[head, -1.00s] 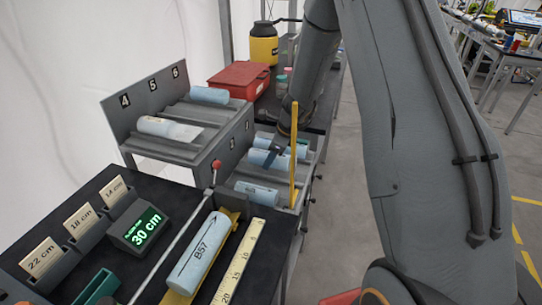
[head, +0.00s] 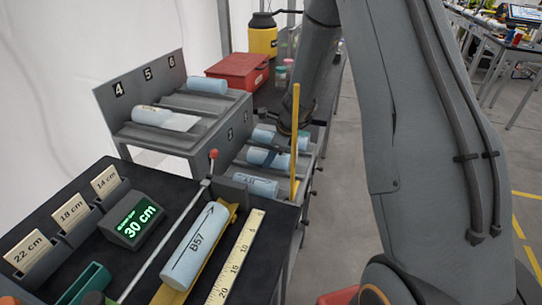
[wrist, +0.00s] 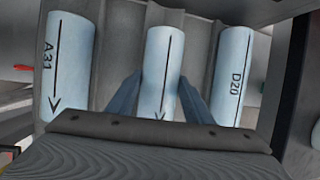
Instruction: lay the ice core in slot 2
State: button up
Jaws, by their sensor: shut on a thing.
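In the head view my gripper (head: 272,156) reaches down into the lower rack at the middle trough. In the wrist view its two dark blue fingers (wrist: 160,98) stand on both sides of the middle ice core (wrist: 163,55), a pale blue cylinder with a black arrow, and are shut on it. The core lies along its trough or very close above it; I cannot tell which. Core A31 (wrist: 68,65) lies to its left and core D20 (wrist: 233,75) to its right. The lower rack's slot numbers are hard to read.
The upper rack (head: 120,112) has slots 4, 5 and 6, with cores in 4 (head: 160,118) and 6 (head: 207,85). Core B57 (head: 196,247) lies in a yellow cradle beside a ruler (head: 236,258). A display (head: 132,217) reads 30 cm. A yellow post (head: 296,140) stands close to my gripper.

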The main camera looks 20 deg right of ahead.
jog(key=shift+f, duration=0.15)
dwell(0.5)
jog(key=o, duration=1.4)
jog(key=shift+o, duration=0.2)
jog(key=shift+v, duration=3.95)
jog(key=shift+s, duration=0.1)
